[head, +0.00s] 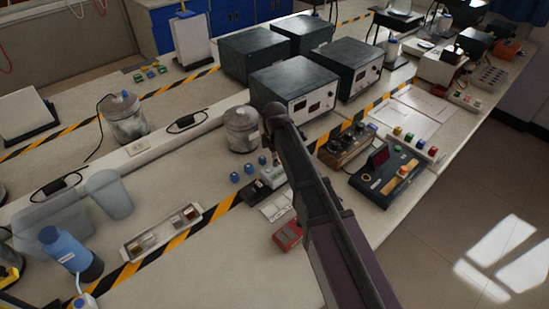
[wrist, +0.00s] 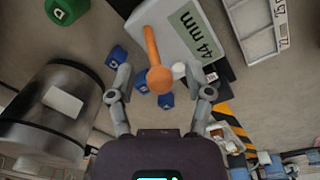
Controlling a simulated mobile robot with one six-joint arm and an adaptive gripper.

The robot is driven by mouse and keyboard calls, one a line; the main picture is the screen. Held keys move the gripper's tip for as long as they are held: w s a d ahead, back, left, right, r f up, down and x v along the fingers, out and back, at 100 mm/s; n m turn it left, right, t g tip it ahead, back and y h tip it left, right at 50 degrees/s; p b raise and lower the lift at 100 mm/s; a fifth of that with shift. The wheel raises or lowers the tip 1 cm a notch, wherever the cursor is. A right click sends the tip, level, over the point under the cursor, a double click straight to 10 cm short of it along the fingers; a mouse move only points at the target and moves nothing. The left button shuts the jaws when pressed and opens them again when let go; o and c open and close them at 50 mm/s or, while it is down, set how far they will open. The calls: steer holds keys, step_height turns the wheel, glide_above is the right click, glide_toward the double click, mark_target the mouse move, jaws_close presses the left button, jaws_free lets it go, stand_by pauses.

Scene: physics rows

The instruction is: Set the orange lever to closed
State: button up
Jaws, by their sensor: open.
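In the wrist view the orange lever (wrist: 153,50) has a round knob end and rises beside a white box (wrist: 190,28) labelled "44 mm". Its knob lies between the two fingers of my gripper (wrist: 166,86) in the picture. The fingers are spread open with a gap on both sides of the knob, and no contact shows. I cannot tell the lever's exact setting from this angle. In the head view my arm covers that part of the bench, and I cannot make out the lever or the fingers there.
Small blue blocks (wrist: 117,55) lie close to the lever, with a green one (wrist: 67,9) further off. A metal canister (wrist: 48,112) stands at the left. Dark instrument boxes (head: 296,88) stand behind my arm. A red box (head: 288,235) sits left of the arm.

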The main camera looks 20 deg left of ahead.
steer(key=shift+c, duration=0.2)
jaws_close()
steer(key=shift+s+a, duration=0.1)
